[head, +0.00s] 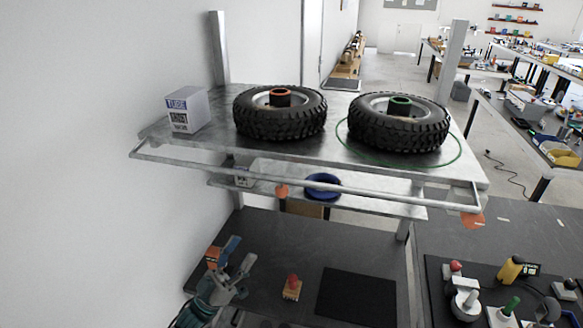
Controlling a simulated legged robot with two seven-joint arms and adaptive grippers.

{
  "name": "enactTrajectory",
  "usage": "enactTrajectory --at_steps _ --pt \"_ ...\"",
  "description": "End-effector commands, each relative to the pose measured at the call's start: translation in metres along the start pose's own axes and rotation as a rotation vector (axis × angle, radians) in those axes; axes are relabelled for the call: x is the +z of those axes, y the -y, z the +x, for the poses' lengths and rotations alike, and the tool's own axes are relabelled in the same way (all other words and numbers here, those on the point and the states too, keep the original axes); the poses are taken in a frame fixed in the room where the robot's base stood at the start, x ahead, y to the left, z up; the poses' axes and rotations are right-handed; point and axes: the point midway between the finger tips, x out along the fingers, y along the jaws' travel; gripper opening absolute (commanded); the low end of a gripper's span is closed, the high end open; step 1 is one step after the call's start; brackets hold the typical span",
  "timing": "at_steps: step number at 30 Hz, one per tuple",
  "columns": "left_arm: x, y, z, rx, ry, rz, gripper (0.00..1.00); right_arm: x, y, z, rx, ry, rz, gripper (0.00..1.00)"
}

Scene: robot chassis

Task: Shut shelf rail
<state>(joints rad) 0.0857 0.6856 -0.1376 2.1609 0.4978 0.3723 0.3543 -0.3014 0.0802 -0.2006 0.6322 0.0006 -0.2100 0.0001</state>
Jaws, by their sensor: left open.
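The shelf rail (380,194) is a thin metal bar frame along the front of the metal shelf (215,140). Its long front bar stands out from the shelf edge, with a gap between them, and sits a little lower than the shelf top. Orange pieces (472,220) show near its right end and below its middle. My left gripper (238,258) is open and empty, below the left part of the rail and apart from it. My right gripper is not in view.
Two tires (262,122) (420,135) and a white box (187,110) stand on the shelf. A blue ring (322,184) lies on a lower shelf. A red-topped button (292,288) and dark mat (357,296) are on the dark table below. A white wall is at left.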

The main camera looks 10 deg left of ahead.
Motion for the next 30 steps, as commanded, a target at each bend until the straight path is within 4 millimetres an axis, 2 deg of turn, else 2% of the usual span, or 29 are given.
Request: enactTrajectory --at_steps 2,7,21,25,30 --pt "-0.002 0.001 0.006 0.0 0.003 -0.001 0.59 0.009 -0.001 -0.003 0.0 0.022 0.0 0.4" --pt "-0.002 0.001 0.03 0.001 0.001 0.0 0.59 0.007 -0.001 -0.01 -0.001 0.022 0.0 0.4" --pt "-0.003 0.003 0.139 -0.001 -0.001 -0.001 0.59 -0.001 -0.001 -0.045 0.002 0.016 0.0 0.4" --pt "-0.001 0.003 0.159 -0.001 0.002 -0.002 0.59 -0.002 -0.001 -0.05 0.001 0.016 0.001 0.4" --pt "0.0 0.003 0.173 -0.001 0.002 -0.001 0.59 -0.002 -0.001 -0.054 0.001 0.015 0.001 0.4"
